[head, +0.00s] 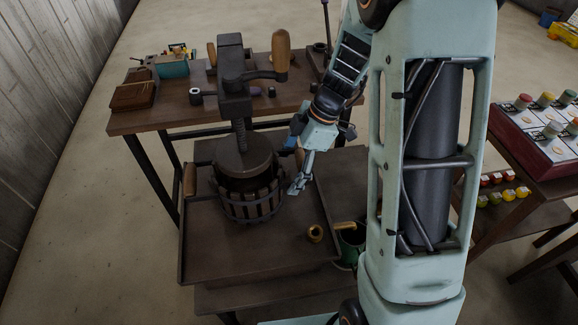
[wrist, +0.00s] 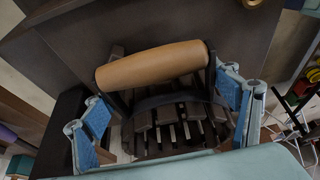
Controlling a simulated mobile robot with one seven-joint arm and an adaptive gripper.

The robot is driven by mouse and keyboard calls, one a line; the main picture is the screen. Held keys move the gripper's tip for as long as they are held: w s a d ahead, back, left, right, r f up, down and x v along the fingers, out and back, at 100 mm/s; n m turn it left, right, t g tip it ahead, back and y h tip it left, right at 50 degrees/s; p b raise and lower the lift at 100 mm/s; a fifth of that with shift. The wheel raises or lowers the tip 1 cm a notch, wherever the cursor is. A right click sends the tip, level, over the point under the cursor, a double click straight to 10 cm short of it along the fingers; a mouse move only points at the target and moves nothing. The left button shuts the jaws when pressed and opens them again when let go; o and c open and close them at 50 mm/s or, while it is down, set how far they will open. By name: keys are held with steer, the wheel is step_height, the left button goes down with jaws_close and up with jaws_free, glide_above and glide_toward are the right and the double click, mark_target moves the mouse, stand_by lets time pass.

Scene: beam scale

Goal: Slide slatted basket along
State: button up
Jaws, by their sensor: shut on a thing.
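The slatted basket (head: 252,205) is a dark round tub of upright slats with metal bands. It stands upright on the dark tray of the press, under the round press plate (head: 243,157). One wooden side handle (head: 190,180) shows at its left. My gripper (head: 299,182) is at the basket's right side. In the wrist view, a tan wooden handle (wrist: 152,65) and the basket's slats (wrist: 175,130) lie between the blue finger pads of my gripper (wrist: 165,108). The gripper is shut on the basket at this handle side.
The press frame and screw (head: 236,95) rise behind the basket. The tray (head: 205,262) has free room in front. A small brass piece (head: 315,233) is at its right, near a green container (head: 350,245). A side table with jars (head: 535,140) stands at right.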

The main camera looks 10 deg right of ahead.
steer(key=shift+s+d+b, duration=0.15)
steer(key=shift+s+b, duration=1.4)
steer(key=shift+s, duration=1.95)
steer(key=shift+s+d+b, duration=0.2)
steer(key=shift+s+b, duration=0.95)
steer(key=shift+s, duration=2.7)
